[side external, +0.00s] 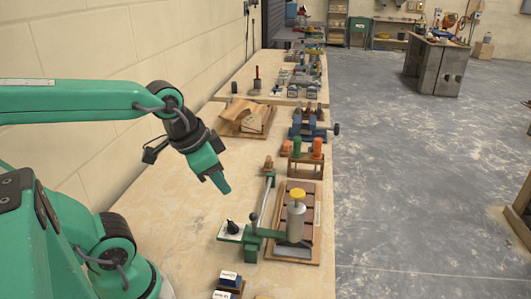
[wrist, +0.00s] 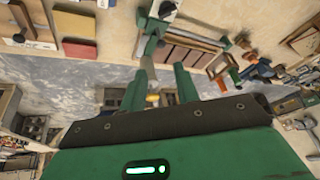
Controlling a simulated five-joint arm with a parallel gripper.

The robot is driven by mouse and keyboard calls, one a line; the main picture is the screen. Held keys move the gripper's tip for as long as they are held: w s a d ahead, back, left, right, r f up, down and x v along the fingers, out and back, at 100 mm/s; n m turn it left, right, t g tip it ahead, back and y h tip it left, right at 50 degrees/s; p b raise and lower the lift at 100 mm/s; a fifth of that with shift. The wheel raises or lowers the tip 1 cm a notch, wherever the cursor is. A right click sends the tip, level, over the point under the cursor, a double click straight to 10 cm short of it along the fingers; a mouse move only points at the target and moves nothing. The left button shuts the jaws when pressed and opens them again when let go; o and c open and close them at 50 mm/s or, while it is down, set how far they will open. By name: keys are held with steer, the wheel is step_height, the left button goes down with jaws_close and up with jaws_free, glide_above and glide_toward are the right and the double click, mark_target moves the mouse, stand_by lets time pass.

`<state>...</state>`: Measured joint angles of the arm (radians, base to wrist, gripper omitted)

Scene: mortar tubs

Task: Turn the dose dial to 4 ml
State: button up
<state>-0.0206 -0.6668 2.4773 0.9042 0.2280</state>
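A white plate with a black knob (side external: 232,227), which looks like the dose dial, sits at the left end of a green fixture (side external: 253,238) on the bench. Its markings are too small to read. In the wrist view a small pale plate with a knob (wrist: 167,9) shows at the top edge, likely the same dial. My gripper (side external: 222,185) hangs in the air above and behind the dial, apart from it. In the wrist view its two green fingers (wrist: 161,82) stand apart with nothing held between them.
A metal cylinder with a yellow cap (side external: 297,194) stands beside the fixture on a brown slatted board (side external: 310,207). Orange and green capped items (side external: 306,148) and a blue vise (side external: 308,127) stand farther back. Small labelled blocks (side external: 229,281) lie nearer. Bench left of the dial is clear.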

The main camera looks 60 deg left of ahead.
step_height(320, 180, down, 2)
steer(key=w+a+f+m+g, duration=0.1)
steer(key=w+m+g, duration=0.1)
steer(key=m, duration=0.3)
steer(key=m+g, duration=0.3)
steer(key=m, duration=0.8)
glide_above(232, 222)
step_height(232, 222, down, 6)
steer(key=shift+r, duration=0.1)
steer(key=shift+f, duration=3.95)
steer(key=shift+c, duration=0.2)
jaws_close()
